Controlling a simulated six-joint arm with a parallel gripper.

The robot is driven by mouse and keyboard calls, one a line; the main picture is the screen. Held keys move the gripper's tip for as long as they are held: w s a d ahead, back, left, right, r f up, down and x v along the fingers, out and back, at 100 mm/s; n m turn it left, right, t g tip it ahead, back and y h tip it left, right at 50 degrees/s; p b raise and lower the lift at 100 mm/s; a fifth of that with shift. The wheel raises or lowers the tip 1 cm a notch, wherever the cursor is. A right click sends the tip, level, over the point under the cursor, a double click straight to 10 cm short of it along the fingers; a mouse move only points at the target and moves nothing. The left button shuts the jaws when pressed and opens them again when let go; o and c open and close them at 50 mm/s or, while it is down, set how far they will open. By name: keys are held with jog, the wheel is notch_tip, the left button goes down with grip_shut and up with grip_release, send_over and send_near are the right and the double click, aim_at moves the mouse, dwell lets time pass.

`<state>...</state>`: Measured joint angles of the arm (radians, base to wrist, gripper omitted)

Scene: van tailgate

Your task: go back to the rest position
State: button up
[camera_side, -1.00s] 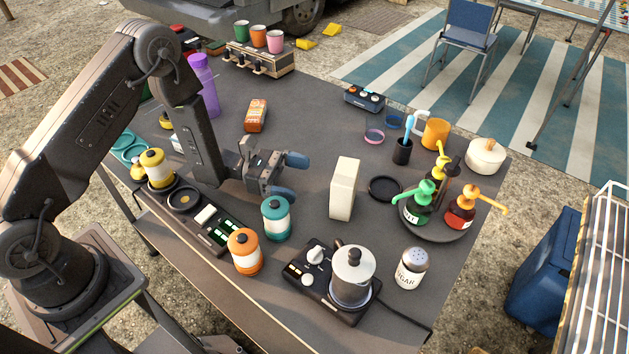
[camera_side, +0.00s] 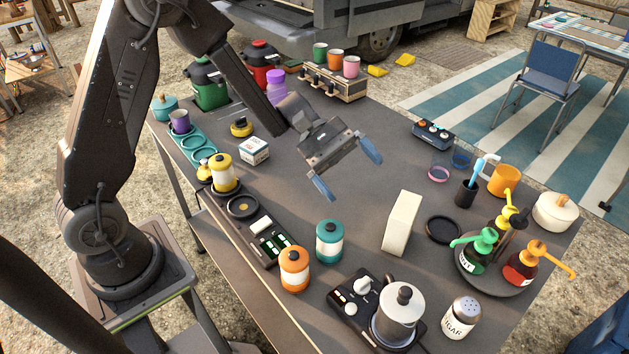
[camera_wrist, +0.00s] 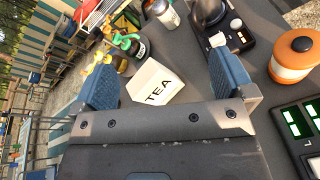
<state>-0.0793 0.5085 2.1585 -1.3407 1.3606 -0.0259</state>
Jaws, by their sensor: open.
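My gripper (camera_side: 345,178) is open and empty, held above the middle of the grey table (camera_side: 350,225) with its blue fingertips wide apart. In the wrist view my gripper (camera_wrist: 165,85) shows its two blue fingers with nothing held between them. A white box (camera_side: 401,223) stands on the table to the right of the gripper in the side view, apart from it. The wrist view shows that this white box (camera_wrist: 152,84) is lettered TEA.
Teal (camera_side: 329,241) and orange (camera_side: 295,270) canisters stand near the front edge, beside a burner with a moka pot (camera_side: 398,312). A round tray of pump bottles (camera_side: 500,262) is at right.

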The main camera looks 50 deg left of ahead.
jog(key=s+a+r+m+t+y, duration=0.3)
jog(key=s+a+r+m+y, duration=0.2)
jog(key=s, duration=0.4)
jog(key=s+a+r+m+t+y, duration=0.3)
jog(key=s+a+r+m+y, duration=0.1)
jog(key=s+m+y, duration=0.3)
jog(key=s+r+y, duration=0.1)
jog(key=s+y, duration=0.1)
jog(key=shift+s+a+r+y, duration=0.3)
jog(key=shift+a, duration=0.05)
